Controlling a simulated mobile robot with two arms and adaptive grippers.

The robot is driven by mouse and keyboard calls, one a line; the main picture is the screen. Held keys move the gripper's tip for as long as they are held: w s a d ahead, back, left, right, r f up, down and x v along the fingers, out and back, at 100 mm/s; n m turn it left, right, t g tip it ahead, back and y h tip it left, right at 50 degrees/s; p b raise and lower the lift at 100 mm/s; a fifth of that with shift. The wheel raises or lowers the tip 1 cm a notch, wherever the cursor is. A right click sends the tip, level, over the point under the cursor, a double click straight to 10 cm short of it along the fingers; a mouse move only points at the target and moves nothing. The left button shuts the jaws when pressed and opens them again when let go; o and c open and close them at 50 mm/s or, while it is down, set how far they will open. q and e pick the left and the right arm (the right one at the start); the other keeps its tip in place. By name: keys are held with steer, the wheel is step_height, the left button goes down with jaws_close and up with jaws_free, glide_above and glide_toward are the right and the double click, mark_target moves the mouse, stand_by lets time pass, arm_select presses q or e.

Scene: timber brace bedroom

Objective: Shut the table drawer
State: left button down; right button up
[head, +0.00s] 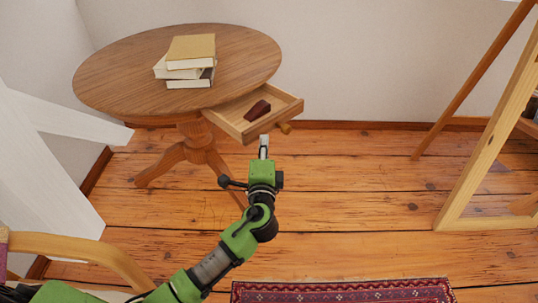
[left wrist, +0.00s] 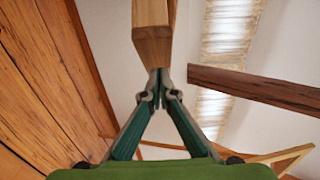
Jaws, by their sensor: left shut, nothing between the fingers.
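The round wooden table (head: 120,75) stands against the back wall. Its drawer (head: 240,128) is pulled out toward the lower right, with a round knob (head: 285,128) on its front. A small dark brown object (head: 258,110) lies in the drawer. My left gripper (head: 264,139) is shut and empty, just below the drawer's near corner. In the left wrist view, the shut fingertips (left wrist: 159,78) are close to a wooden end, seemingly the drawer (left wrist: 152,40); I cannot tell whether they touch. My right gripper is not in view.
Several stacked books (head: 190,55) sit on the tabletop. A white slatted piece (head: 45,160) and a curved wooden armrest (head: 85,250) are at the left. A wooden frame (head: 485,140) stands at the right. A red rug (head: 340,291) lies in front; the floor between is clear.

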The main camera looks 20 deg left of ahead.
mark_target(224, 115)
arm_select(q)
steer(key=shift+w+a, duration=0.45)
steer(key=shift+a, duration=0.35)
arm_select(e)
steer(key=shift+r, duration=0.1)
arm_select(q)
steer(key=shift+a, duration=0.1)
